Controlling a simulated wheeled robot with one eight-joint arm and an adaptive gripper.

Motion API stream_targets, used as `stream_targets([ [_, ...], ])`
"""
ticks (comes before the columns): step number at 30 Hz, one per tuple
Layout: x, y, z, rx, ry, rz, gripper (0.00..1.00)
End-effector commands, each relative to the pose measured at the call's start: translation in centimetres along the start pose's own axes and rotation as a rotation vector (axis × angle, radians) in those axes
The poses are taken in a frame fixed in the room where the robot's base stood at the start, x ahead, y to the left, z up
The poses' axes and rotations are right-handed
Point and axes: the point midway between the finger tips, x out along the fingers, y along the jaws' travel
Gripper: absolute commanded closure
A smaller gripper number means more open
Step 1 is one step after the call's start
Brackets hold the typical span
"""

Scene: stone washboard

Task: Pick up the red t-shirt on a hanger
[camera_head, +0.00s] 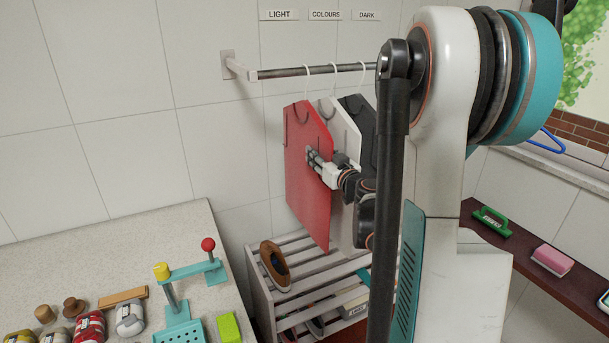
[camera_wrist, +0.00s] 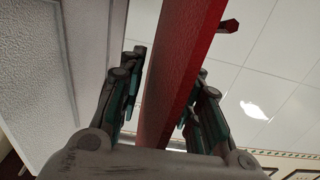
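The red t-shirt (camera_head: 308,195) is a flat, stiff-looking panel on a white hanger, first on the left of the wall rail. My gripper (camera_head: 316,158) is at its upper part, reaching in from the right. In the wrist view the red t-shirt (camera_wrist: 180,75) runs between the two fingers of my gripper (camera_wrist: 167,88). The fingers are spread, with a visible gap between the left finger and the shirt. The right finger is close to the shirt; contact cannot be told. The shirt still hangs from the rail.
A white shirt (camera_head: 345,128) and a black one (camera_head: 363,118) hang close behind on the rail (camera_head: 300,72). A slatted rack (camera_head: 300,290) with shoes stands below. A counter (camera_head: 120,250) with jars and a teal press is at left; a dark shelf (camera_head: 530,255) is at right.

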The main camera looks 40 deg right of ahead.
Motion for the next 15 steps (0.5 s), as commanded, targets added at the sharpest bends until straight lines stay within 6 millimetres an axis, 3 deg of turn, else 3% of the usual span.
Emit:
stream_targets([
  [1, -0.01, 0.01, 0.00, 0.000, 0.000, 0.000, 0.88],
  [3, -0.01, 0.00, 0.00, 0.000, 0.000, 0.000, 1.00],
  [15, -0.03, 0.00, -0.19, 0.000, 0.000, 0.000, 1.00],
])
